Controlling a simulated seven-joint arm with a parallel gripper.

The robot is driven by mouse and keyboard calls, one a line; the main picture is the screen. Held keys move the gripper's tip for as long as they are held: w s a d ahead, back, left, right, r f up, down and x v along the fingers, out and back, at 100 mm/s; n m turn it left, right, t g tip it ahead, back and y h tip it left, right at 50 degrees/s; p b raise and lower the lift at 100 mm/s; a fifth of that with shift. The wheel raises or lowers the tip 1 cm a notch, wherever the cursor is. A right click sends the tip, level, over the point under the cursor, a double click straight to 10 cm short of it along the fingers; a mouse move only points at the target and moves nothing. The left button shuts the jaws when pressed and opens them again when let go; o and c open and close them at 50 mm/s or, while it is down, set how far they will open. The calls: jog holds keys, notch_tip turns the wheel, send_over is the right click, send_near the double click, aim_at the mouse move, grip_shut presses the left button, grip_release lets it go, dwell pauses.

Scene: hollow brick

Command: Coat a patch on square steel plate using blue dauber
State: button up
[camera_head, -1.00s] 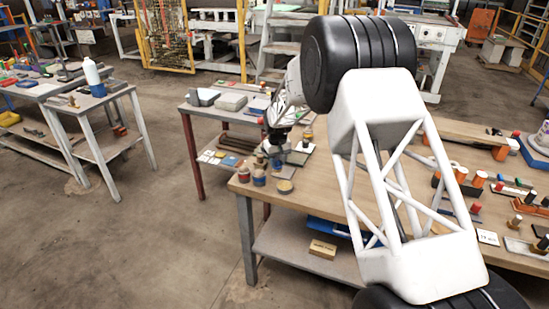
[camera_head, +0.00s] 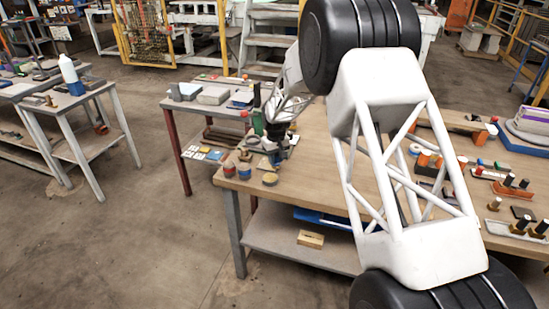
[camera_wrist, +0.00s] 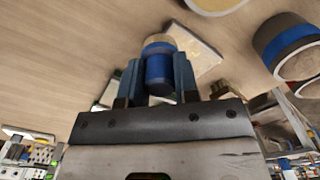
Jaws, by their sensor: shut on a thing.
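In the wrist view my gripper (camera_wrist: 158,78) is shut on the blue dauber (camera_wrist: 158,68), a short blue cylinder with a tan band and pale end pointing away from the camera. A pale square plate (camera_wrist: 207,60) lies on the wooden table just beyond the dauber and is partly hidden by it. I cannot tell whether the dauber's end touches the plate. In the head view my gripper (camera_head: 275,147) is low over the left end of the table, and the dauber there is too small and hidden to make out.
Round tins stand close by: a blue-banded one (camera_wrist: 290,45) at the wrist view's right, a shallow one (camera_head: 270,179) near the table corner, and a red one (camera_head: 229,169). The wooden table (camera_head: 322,170) is clear right of my gripper. Several small tools crowd its right side.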

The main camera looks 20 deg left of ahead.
jog(key=shift+a, duration=3.7)
jog(key=shift+w+d, duration=0.1)
jog(key=shift+w, duration=0.6)
jog(key=shift+d, duration=3.85)
jog(key=shift+a, duration=3.9)
notch_tip(320, 180, up, 8)
jog(key=shift+d+r, duration=0.1)
